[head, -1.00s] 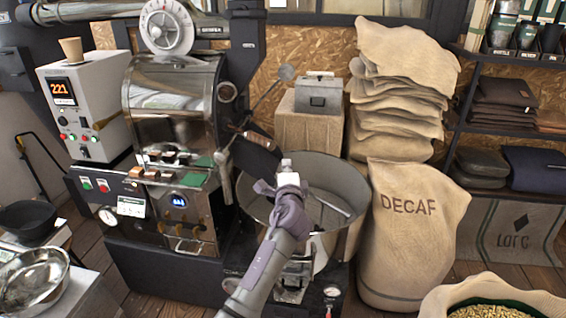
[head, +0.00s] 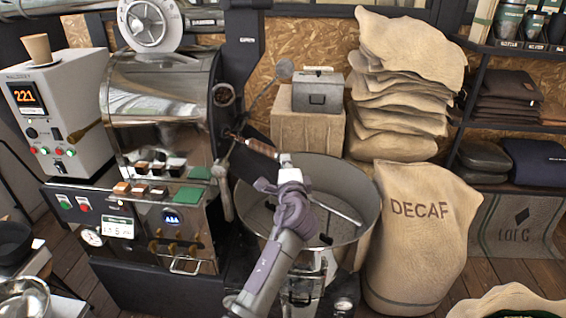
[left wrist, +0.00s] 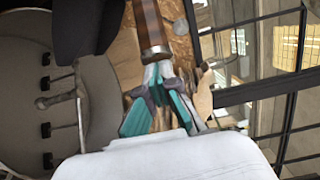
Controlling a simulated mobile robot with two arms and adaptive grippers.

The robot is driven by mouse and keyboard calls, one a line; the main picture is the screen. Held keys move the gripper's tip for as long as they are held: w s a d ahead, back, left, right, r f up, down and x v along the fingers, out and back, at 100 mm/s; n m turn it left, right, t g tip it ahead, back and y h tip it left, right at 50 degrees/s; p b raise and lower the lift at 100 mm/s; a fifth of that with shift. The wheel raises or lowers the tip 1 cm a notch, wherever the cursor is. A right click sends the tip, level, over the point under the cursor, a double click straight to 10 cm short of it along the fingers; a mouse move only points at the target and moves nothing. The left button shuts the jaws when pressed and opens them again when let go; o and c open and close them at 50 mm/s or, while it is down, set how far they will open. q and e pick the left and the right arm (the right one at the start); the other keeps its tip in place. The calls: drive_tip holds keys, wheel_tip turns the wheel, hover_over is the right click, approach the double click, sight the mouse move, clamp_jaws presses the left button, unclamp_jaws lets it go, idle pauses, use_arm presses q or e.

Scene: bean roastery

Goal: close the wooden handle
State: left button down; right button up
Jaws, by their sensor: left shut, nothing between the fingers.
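The wooden handle (head: 262,147) is a reddish-brown grip on the front of the roaster, above the left rim of the round cooling bin. It also shows in the left wrist view (left wrist: 147,24), running down from the top edge to a metal collar at its near end. My left gripper (head: 285,158) is right beside the handle's near end. In the left wrist view its teal-lined fingers (left wrist: 158,72) are shut with nothing between them, their tips at the collar. I cannot tell whether they touch it. My right gripper is in neither view.
The chrome roaster (head: 165,105) stands left of the handle. The cooling bin (head: 368,190), with a stirring arm inside, lies below my gripper. A DECAF sack (head: 420,240) stands right of the bin. A grey metal box (head: 318,92) sits behind on a crate.

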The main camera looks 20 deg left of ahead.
sight(254, 147)
use_arm(q)
drive_tip(key=w+a, duration=0.1)
drive_tip(key=a, duration=0.2)
drive_tip(key=w+a, duration=0.1)
drive_tip(key=a, duration=0.3)
drive_tip(key=w+a, duration=0.1)
drive_tip(key=a, duration=0.2)
drive_tip(key=shift+w+a+p, duration=0.3)
drive_tip(key=shift+p, duration=0.05)
drive_tip(key=shift+a+r, duration=0.1)
drive_tip(key=shift+r, duration=0.15)
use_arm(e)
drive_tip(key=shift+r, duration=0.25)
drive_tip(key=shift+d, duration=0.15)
